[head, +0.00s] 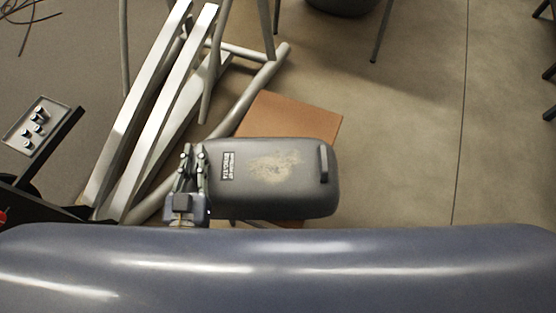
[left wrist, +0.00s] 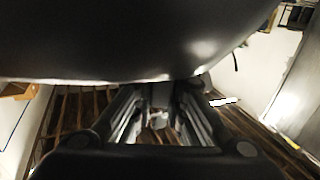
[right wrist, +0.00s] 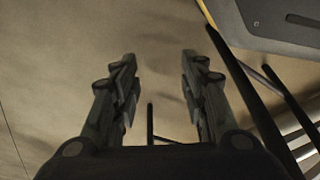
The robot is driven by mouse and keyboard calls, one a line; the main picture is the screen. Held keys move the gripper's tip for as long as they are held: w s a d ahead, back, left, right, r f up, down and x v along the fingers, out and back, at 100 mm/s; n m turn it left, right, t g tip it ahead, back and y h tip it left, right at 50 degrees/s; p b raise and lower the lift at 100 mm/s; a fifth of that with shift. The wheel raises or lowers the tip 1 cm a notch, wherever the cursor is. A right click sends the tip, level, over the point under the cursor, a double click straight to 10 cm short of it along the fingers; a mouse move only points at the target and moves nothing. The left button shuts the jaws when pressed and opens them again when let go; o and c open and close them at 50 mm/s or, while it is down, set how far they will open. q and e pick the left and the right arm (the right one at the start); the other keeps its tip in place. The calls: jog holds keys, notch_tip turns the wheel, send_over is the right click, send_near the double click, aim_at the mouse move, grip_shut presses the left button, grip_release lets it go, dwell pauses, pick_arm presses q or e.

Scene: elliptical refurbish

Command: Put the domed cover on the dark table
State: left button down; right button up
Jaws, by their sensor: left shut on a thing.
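The domed cover (head: 270,178) is a dark grey rounded shell with a label, a worn pale patch and a handle bar at its right end. My left gripper (head: 190,160) is shut on its left edge in the head view. In the left wrist view the cover (left wrist: 130,40) fills the top as a dark curved surface, with the fingers (left wrist: 158,105) just below. My right gripper (right wrist: 160,75) shows only in its own wrist view, with fingers apart and nothing between them. I cannot make out the dark table with certainty.
An orange-brown board (head: 290,115) shows partly behind the cover. Pale metal frame bars (head: 140,110) stand to its left. A small tray of metal parts (head: 35,127) lies far left beside black bars. Concrete floor (head: 410,130) is open to the right.

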pick_arm(q)
notch_tip(320, 180, down, 4)
jog(key=shift+a+f+b, duration=0.15)
jog(key=shift+f+b, duration=0.05)
jog(key=shift+b, duration=0.8)
jog(key=shift+s+f, duration=0.1)
jog(key=shift+f, duration=0.25)
jog(key=shift+f+b, duration=0.15)
jog(key=shift+b, duration=0.15)
jog(key=w+d+f+b, duration=0.2)
jog(key=w, duration=0.5)
jog(key=w+d+f+b, duration=0.2)
jog(key=w+f, duration=0.1)
jog(key=w, duration=0.5)
jog(key=shift+w+d, duration=0.15)
jog(key=shift+w, duration=0.05)
pick_arm(e)
jog(key=w+r+t, duration=0.1)
jog(key=w+r, duration=0.3)
jog(key=r, duration=0.9)
jog(key=shift+a, duration=0.15)
pick_arm(q)
jog(key=c, duration=2)
grip_release()
jog(key=shift+f, duration=0.2)
jog(key=o, duration=0.4)
jog(key=shift+s, duration=0.1)
pick_arm(e)
jog(key=shift+r, duration=0.25)
